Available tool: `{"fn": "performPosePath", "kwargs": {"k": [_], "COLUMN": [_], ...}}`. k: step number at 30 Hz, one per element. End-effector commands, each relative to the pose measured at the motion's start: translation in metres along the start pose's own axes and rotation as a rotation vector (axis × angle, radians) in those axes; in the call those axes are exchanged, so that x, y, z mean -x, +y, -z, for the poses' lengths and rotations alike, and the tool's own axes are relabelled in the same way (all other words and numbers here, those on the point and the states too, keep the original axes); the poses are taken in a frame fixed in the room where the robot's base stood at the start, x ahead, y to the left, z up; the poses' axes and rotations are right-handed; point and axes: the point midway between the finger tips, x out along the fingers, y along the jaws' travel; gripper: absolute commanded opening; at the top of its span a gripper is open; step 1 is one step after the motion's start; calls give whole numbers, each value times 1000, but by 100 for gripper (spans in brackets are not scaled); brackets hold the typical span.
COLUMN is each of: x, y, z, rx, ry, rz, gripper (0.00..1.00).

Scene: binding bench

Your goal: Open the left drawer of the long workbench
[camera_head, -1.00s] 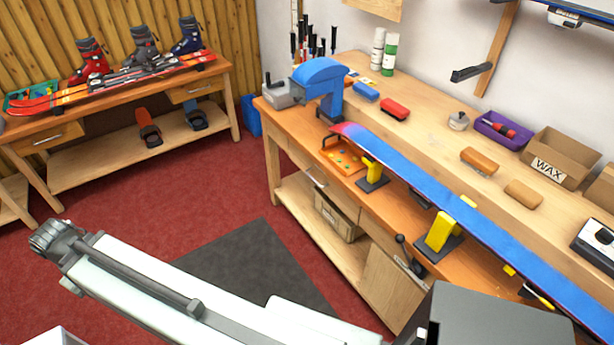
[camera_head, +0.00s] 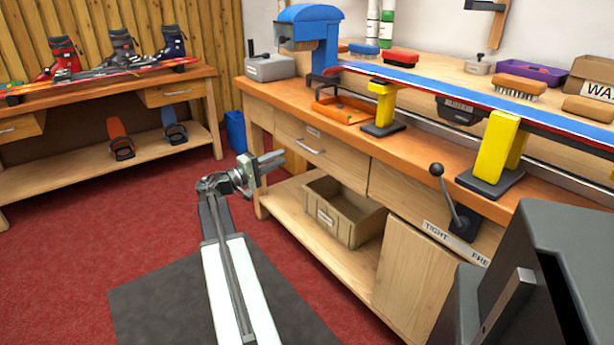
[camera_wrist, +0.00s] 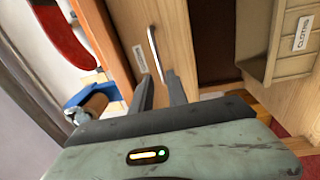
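The long workbench (camera_head: 390,150) stands at the right in the head view. Its left drawer (camera_head: 290,134) has a pale wooden front with a metal bar handle (camera_head: 311,146) and looks closed. My gripper (camera_head: 274,161) is in front of the bench's left end, left of and slightly below the handle in the picture. In the wrist view my gripper (camera_wrist: 159,80) shows two dark fingers with a gap between them, open and empty. The handle (camera_wrist: 156,54) lies just beyond the fingertips, seemingly apart from them, and a small label (camera_wrist: 140,59) is beside it.
A storage bin (camera_head: 343,212) sits on the bench's lower shelf (camera_head: 300,235), and a lever (camera_head: 455,205) juts from the front. Another bench (camera_head: 70,98) stands left. Red floor (camera_head: 60,260) between is clear.

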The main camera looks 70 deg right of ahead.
Motion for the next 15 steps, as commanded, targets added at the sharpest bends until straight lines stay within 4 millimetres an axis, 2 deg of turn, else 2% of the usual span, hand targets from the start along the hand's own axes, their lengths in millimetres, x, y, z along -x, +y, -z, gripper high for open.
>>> {"fn": "performPosePath", "kwargs": {"k": [1, 4, 11, 15], "x": [-13, -28, -38, -60], "y": [-16, -12, -4, -1], "z": [-3, -8, -9, -8], "rx": [12, 30, 36, 35], "ry": [-13, -23, -26, -27], "rz": [-36, -85, -101, -100], "gripper": [20, 20, 20, 20]}}
